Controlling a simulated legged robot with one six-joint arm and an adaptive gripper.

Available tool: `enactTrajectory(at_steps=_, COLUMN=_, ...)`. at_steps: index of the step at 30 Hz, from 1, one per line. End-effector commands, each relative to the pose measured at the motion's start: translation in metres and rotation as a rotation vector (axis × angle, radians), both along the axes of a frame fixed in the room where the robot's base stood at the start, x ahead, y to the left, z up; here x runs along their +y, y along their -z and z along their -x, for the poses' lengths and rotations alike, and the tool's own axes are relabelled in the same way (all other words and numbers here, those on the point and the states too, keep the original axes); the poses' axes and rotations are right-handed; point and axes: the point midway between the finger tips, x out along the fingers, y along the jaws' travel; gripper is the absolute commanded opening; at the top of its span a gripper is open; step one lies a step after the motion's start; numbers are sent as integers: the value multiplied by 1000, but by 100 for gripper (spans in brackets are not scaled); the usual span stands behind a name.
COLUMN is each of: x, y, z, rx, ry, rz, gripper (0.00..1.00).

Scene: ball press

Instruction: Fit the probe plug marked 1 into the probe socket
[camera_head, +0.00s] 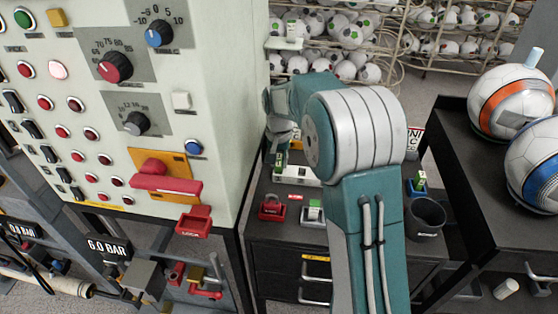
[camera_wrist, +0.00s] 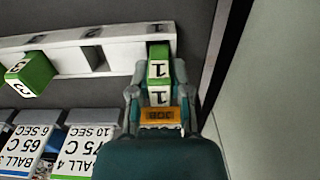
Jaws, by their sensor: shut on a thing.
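The green plug (camera_wrist: 158,66) with a white face marked 1 is between my gripper's fingers (camera_wrist: 157,88) in the wrist view. It is at the right end of a white rack (camera_wrist: 70,58), and I cannot tell whether it is still seated there. Another green plug (camera_wrist: 32,72), marked 3, stands at the rack's left part. The place marked 2 holds no green plug. In the head view the rack (camera_head: 298,176) lies on the dark cabinet top, partly hidden by my arm, with my gripper (camera_head: 281,146) above its left end. I cannot identify the probe socket.
A control panel (camera_head: 150,110) with knobs and buttons stands close to the left of my arm. A red holder (camera_head: 271,207), a black cup (camera_head: 427,217) and a green-topped item (camera_head: 420,182) stand on the cabinet. Ball cards (camera_wrist: 75,150) lie near the rack. Large balls (camera_head: 512,100) sit at right.

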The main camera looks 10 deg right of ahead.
Motion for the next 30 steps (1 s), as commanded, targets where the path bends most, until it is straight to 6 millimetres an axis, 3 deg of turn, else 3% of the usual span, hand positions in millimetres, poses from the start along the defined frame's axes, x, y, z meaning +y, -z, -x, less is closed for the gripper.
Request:
enactTrajectory(at_steps=18, x=0, y=12, z=0, rx=1, ry=0, rz=0, gripper=0)
enactTrajectory(at_steps=19, x=0, y=12, z=0, rx=1, ry=0, rz=1, gripper=33)
enactTrajectory(at_steps=21, x=0, y=12, z=0, rx=1, ry=0, rz=1, gripper=59)
enactTrajectory(at_steps=30, x=0, y=12, z=0, rx=1, ry=0, rz=0, gripper=59)
